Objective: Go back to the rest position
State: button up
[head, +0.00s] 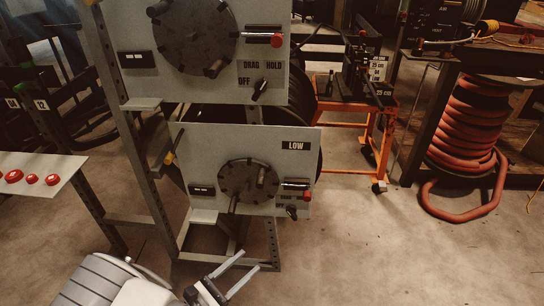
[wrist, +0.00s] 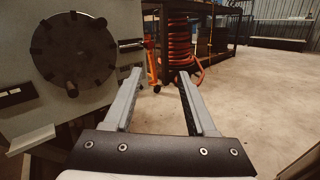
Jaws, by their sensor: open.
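My gripper (head: 236,276) is at the bottom of the head view, in front of the lower panel's foot. Its two grey fingers are spread apart with nothing between them. In the wrist view the open fingers (wrist: 158,88) point toward the red hose and the floor. The gripper touches nothing that I can see. The lower grey panel (head: 215,143) marked LOW carries a dark round disc (head: 248,183) with knobs. The upper panel (head: 135,84) carries a larger disc (head: 194,38) and a DRAG HOLD switch (head: 260,88).
A white plate with red buttons (head: 32,179) stands at the left. An orange cart (head: 378,128) is behind the panels. A coiled red hose (head: 466,125) hangs by a bench at the right, its loop on the floor. The concrete floor (head: 370,245) at lower right is clear.

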jog(key=d+r+m+g+y, duration=0.4)
jog(key=d+r+m+g, duration=1)
jog(key=r, duration=0.3)
jog(key=s+d+r+m+t+y, duration=0.3)
jog(key=s+d+r+m+y, duration=0.15)
jog(key=r+m, duration=0.2)
jog(key=s+d+r+m+t+y, duration=0.3)
jog(key=s+r+m+y, duration=0.2)
jog(key=r, duration=0.3)
notch_tip(320, 180, up, 22)
jog(key=p, duration=2.1)
jog(key=shift+s+f, duration=0.2)
jog(key=shift+c, duration=0.8)
